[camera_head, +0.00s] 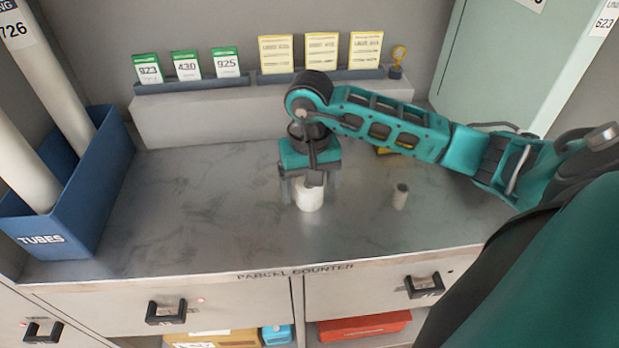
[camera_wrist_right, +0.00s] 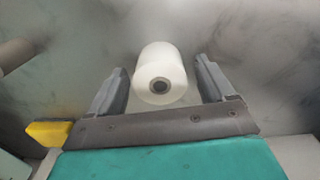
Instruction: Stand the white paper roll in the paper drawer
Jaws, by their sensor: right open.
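The white paper roll (camera_head: 310,198) stands upright on the metal counter (camera_head: 190,215), below my right gripper (camera_head: 309,192). In the right wrist view the white paper roll (camera_wrist_right: 160,76) shows its dark core, and it lies between the two open fingers of my right gripper (camera_wrist_right: 160,85). Gaps show on both sides, so the fingers are not closed on it. Two drawer fronts with black handles sit under the counter edge, a left drawer (camera_head: 235,305) and a right drawer (camera_head: 350,293). Both look shut, and I cannot read which is the paper drawer. My left gripper is not in view.
A blue tubes bin (camera_head: 90,205) is at the left. A ledge (camera_head: 210,127) with number cards (camera_head: 186,66) runs along the back. A yellow object (camera_wrist_right: 48,133) is near the gripper. The counter's left middle is clear.

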